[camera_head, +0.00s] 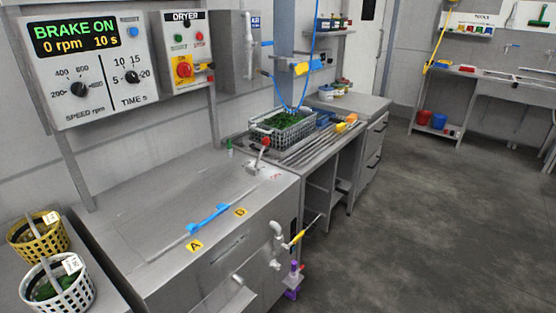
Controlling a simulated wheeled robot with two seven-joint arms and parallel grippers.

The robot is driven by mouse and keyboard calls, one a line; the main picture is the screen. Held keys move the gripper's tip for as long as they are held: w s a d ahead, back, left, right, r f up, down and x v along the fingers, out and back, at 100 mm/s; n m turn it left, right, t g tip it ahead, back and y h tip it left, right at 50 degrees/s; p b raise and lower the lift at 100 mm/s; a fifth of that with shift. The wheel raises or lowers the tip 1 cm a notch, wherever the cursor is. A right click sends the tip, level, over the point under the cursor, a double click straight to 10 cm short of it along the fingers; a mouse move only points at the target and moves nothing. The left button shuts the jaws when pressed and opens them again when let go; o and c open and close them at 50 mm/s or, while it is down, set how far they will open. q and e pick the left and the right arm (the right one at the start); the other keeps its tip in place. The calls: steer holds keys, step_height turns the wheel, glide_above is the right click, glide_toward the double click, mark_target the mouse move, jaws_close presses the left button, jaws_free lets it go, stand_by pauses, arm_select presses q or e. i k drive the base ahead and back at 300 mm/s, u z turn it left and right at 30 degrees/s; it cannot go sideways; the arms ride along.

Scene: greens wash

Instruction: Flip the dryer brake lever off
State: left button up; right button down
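The control panel (98,62) at the upper left has a display (75,36) that reads "BRAKE ON", "0 rpm" and "10 s". A lever with a red knob (265,141) stands at the back right of the steel dryer top (150,190), tilted to the right; it looks like the brake lever. The lid has a blue handle (208,219) and lies shut. Neither of my grippers shows in the head view.
A grey basket of greens (283,130) stands on the counter behind the lever. Yellow (38,238) and white (58,288) baskets stand at the lower left. A yellow-handled valve (298,238) sticks out in front. The floor (430,230) at right is clear.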

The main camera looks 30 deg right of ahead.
mark_target(266, 141)
steer(key=k, duration=1)
steer(key=z, duration=0.5)
steer(key=i, duration=0.55)
steer(key=z, duration=0.6)
steer(key=i, duration=0.95)
steer(key=u, duration=1)
steer(key=i, duration=0.65)
steer(key=u, duration=0.75)
